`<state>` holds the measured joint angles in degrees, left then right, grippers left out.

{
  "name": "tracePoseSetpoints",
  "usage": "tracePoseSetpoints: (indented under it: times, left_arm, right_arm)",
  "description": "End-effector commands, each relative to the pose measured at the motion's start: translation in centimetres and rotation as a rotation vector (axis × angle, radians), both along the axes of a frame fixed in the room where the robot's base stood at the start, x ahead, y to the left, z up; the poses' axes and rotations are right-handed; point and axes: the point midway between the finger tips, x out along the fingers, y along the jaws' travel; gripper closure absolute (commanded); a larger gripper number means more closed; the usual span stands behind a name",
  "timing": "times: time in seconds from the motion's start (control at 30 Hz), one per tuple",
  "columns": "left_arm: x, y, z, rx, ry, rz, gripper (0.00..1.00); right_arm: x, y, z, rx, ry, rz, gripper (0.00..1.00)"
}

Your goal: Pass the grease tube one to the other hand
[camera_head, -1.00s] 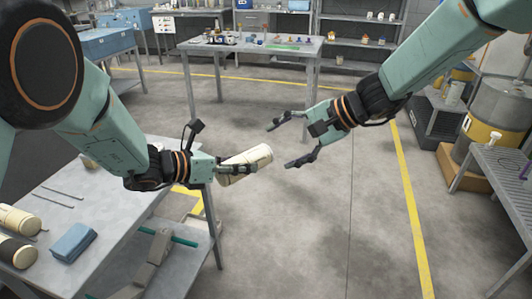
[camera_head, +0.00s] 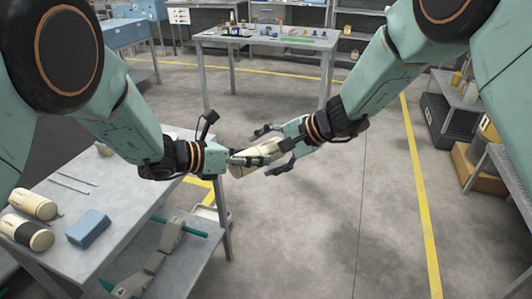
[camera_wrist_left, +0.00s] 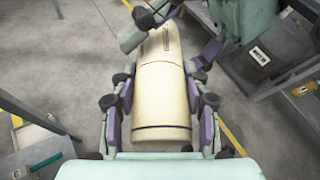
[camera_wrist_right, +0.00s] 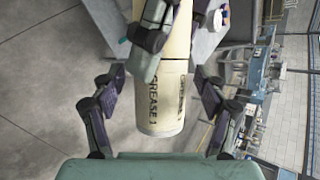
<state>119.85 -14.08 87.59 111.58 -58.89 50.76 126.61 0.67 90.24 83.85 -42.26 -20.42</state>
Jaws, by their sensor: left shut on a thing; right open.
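The grease tube one (camera_head: 256,157) is a cream cylinder held in the air off the right edge of the near table. My left gripper (camera_head: 240,160) is shut on it. In the left wrist view the tube (camera_wrist_left: 162,95) lies lengthwise between the left fingers (camera_wrist_left: 162,105). My right gripper (camera_head: 270,150) is open around the tube's other end. In the right wrist view the tube (camera_wrist_right: 165,100), lettered "GREASE 1", stands between the spread right fingers (camera_wrist_right: 160,95), with gaps on both sides. A left finger crosses its far part there.
The near table (camera_head: 125,215) holds two more cream tubes (camera_head: 30,220), a blue block (camera_head: 88,227) and thin rods (camera_head: 75,184). A far table (camera_head: 270,42) carries small items.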

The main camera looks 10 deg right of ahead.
Motion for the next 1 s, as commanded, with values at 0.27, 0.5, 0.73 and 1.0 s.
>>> tracePoseSetpoints:
  times: [0.27, 0.5, 0.73, 1.0]
  left_arm:
    - [0.02, -0.01, 0.04, -0.001, 0.0, 0.0, 0.86]
    - [0.02, 0.0, 0.05, -0.001, 0.0, 0.0, 0.86]
    - [0.04, 0.0, 0.06, -0.001, 0.0, 0.0, 0.86]
    - [0.02, 0.0, 0.04, -0.001, 0.0, 0.0, 0.31]
  right_arm:
    - [-0.03, -0.03, 0.01, 0.0, 0.0, 0.0, 0.47]
    - [-0.03, -0.04, 0.0, 0.0, 0.001, 0.0, 0.67]
    - [-0.04, -0.05, -0.02, 0.0, 0.001, 0.0, 0.86]
    - [-0.02, -0.05, 0.01, 0.0, 0.001, -0.001, 0.87]
